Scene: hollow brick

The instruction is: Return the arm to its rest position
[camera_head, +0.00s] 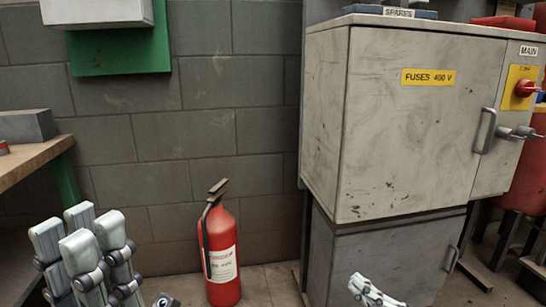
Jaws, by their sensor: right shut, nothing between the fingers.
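My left gripper (82,238) is at the lower left, with its pale fingers pointing up. They stand apart with nothing seen between them, so it looks open. My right gripper (376,291) just enters at the bottom edge, in front of the grey lower cabinet. It is shut and empty. Most of it and both arms are below the frame.
A red fire extinguisher (220,255) stands on the floor by the block wall. A large fuse cabinet (400,120) with handles and a red switch (526,88) fills the right. A wooden bench (35,158) with a grey block (27,126) is at left.

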